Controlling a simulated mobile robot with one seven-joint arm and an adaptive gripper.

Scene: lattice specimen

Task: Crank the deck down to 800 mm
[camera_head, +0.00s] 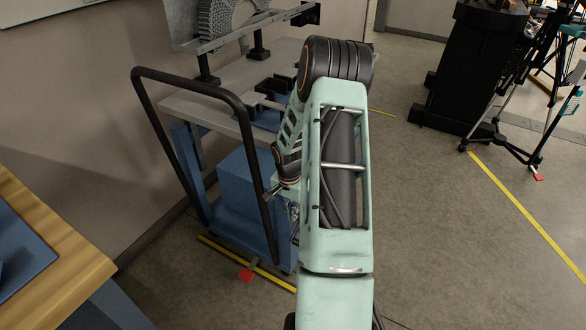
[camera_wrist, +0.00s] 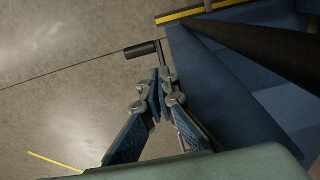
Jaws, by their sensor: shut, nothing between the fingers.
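The lift cart's grey deck (camera_head: 205,112) stands against the wall in the head view, above a blue base (camera_head: 242,190) with a black push handle (camera_head: 262,190). In the wrist view a crank with a black cylindrical grip (camera_wrist: 142,50) and a short grey arm (camera_wrist: 167,62) juts out beside the blue cart frame (camera_wrist: 215,85). My gripper (camera_wrist: 159,84) is shut and empty, its fingertips close to the lower end of the crank arm. I cannot tell whether they touch. In the head view my arm hides the deck's right side, and I cannot make out the crank clearly.
A grey fixture with a ribbed round part (camera_head: 222,20) stands on the deck. A wooden-topped table (camera_head: 75,235) is at left. A red pedal (camera_head: 247,274) sits low at the cart. Black equipment (camera_head: 465,65) and a tripod (camera_head: 510,150) stand at right. The floor between is clear.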

